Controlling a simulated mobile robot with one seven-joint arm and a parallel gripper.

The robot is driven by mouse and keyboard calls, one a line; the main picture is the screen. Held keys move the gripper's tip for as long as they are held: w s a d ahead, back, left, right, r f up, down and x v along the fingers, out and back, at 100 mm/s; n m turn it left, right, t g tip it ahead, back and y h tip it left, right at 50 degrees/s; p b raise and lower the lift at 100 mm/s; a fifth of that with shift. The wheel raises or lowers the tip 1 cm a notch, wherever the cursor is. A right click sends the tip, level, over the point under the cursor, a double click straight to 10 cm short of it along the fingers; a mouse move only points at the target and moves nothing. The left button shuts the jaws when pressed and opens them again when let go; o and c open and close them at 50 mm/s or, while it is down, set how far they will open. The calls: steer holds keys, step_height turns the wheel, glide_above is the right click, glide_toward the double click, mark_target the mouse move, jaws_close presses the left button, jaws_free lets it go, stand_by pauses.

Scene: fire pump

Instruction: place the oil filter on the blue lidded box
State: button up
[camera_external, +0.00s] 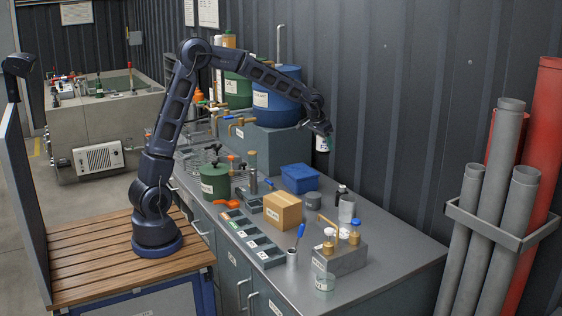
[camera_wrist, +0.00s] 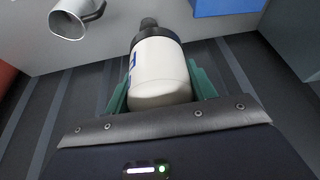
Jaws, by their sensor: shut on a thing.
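My gripper (camera_external: 322,136) is high above the bench, at the end of the outstretched arm. It is shut on the oil filter (camera_external: 322,145), a white cylinder. In the wrist view the filter (camera_wrist: 160,75) sits between the two green fingers and shows part of a blue marking. The blue lidded box (camera_external: 300,178) stands on the bench near the wall, below and left of the gripper. Its edge shows at the top of the wrist view (camera_wrist: 228,7).
A cardboard box (camera_external: 283,210) stands in front of the blue box. A dark bottle (camera_external: 341,192) and a metal mug (camera_external: 347,208) stand to its right. A grey block with brass fittings (camera_external: 340,258) is nearer the front. Large drums (camera_external: 277,98) stand behind left.

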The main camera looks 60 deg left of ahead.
steer(key=a+r+n+y, duration=0.1)
steer(key=a+r+n, duration=0.2)
steer(key=a, duration=0.6)
steer(key=a+r+n+y, duration=0.1)
steer(key=a+r+n, duration=0.15)
steer(key=a, duration=0.65)
glide_above(302, 168)
steer(key=s+d, duration=0.1)
steer(key=s, duration=0.1)
steer(key=shift+n+g, duration=0.4)
steer(key=shift+n, duration=0.05)
step_height(302, 168, down, 20)
steer(key=shift+w+d, duration=0.1)
steer(key=shift+d, duration=0.05)
steer(key=shift+f, duration=0.15)
steer(key=o, duration=1.1)
